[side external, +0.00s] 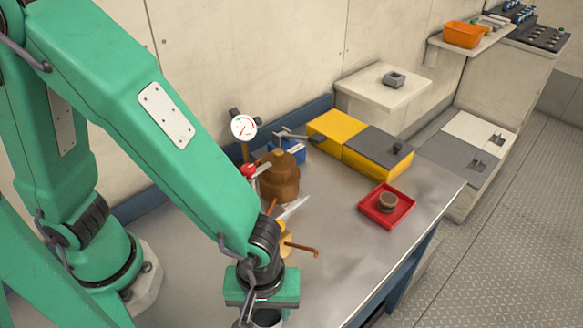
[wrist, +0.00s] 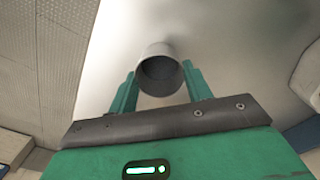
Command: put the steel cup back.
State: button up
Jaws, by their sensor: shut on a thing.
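The steel cup (wrist: 159,70) is a grey, open-mouthed cylinder between the two green fingers of my gripper (wrist: 160,82) in the wrist view. The fingers are shut on its sides and its dark inside faces the camera. In the side view my gripper (side external: 264,303) is at the bottom edge, over the near part of the metal bench. Only the dark mouth and upper rim of the cup (side external: 267,318) show there; the rest is cut off by the frame. I cannot tell whether its base touches the bench.
A red tray (side external: 368,209) holding a small brown round piece (side external: 387,203) sits to the right on the bench (side external: 335,235). A brown stepped vessel (side external: 281,178), a dial gauge (side external: 243,127) and a yellow and grey box (side external: 350,140) stand farther back. A copper-coloured rod (side external: 302,248) lies close behind my gripper.

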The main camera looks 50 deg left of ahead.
aim_at(268, 321)
jog(key=shift+f, duration=0.1)
jog(key=o, duration=1.1)
jog(key=shift+c, duration=0.2)
notch_tip(268, 321, up, 12)
jog(key=shift+w+a, duration=0.1)
dwell(0.6)
